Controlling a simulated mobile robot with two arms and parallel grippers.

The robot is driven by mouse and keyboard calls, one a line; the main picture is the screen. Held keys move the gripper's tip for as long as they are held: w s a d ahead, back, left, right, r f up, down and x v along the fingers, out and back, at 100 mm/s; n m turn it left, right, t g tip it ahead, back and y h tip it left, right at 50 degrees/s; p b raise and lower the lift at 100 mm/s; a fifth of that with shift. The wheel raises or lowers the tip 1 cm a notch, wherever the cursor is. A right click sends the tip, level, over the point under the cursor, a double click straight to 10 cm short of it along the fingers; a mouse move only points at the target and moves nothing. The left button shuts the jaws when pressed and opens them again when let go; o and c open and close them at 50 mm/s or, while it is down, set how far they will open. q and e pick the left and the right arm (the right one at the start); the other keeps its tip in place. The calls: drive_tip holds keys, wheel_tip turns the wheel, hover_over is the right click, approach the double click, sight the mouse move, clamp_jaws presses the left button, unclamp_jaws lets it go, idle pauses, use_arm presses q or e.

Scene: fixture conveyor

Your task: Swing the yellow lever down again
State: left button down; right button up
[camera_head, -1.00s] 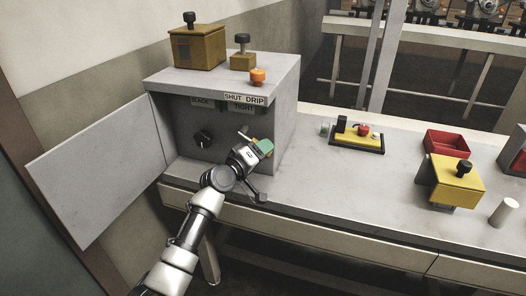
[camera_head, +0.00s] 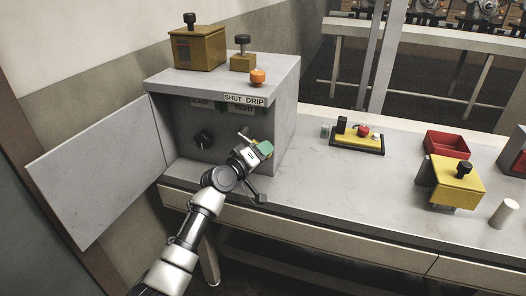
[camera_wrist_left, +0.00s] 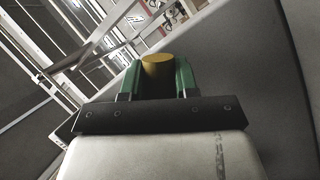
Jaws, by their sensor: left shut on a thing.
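The yellow lever (camera_wrist_left: 158,66) shows in the left wrist view as a rounded yellow end between the green fingers of my left gripper (camera_wrist_left: 158,80). In the head view my left gripper (camera_head: 263,149) is at the right side of the open front of a grey cabinet (camera_head: 225,84). It is shut on the lever. The fingers and wrist hide most of the lever there, so its exact angle cannot be told. My right gripper is not in view.
The cabinet door (camera_head: 98,168) stands open to the left. A black knob (camera_head: 203,139) is inside. Yellow boxes and an orange knob (camera_head: 258,76) sit on top. On the bench are a yellow fixture (camera_head: 357,138), a red tray (camera_head: 447,143) and a white cylinder (camera_head: 504,212).

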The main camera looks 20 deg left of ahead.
use_arm(q)
drive_tip(key=shift+a+f+m+g+y, duration=0.35)
drive_tip(key=shift+a+f+m, duration=0.3)
drive_tip(key=shift+m, duration=0.55)
drive_tip(key=shift+a+f+m+g+y+p, duration=0.4)
drive_tip(key=shift+a+f+m+p, duration=0.2)
drive_tip(key=shift+m, duration=0.6)
drive_tip(key=shift+a+f+m+g+y+p, duration=0.25)
drive_tip(key=shift+a+m+y+p, duration=0.4)
drive_tip(key=shift+a+m, duration=0.25)
drive_tip(key=shift+a+f+m+y+p, duration=0.15)
drive_tip(key=shift+a+m+y+p, duration=0.15)
drive_tip(key=shift+a+m+p, duration=0.35)
drive_tip(key=shift+a+f+m+y+p, duration=0.15)
drive_tip(key=shift+a+m+y+p, duration=0.15)
drive_tip(key=shift+a+m+p, duration=0.35)
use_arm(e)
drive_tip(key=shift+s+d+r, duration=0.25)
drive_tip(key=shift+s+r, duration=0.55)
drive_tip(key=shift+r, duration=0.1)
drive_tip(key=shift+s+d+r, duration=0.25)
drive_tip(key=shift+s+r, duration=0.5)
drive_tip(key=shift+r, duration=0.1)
use_arm(q)
drive_tip(key=shift+d, duration=0.15)
drive_tip(key=c, duration=1.1)
unclamp_jaws()
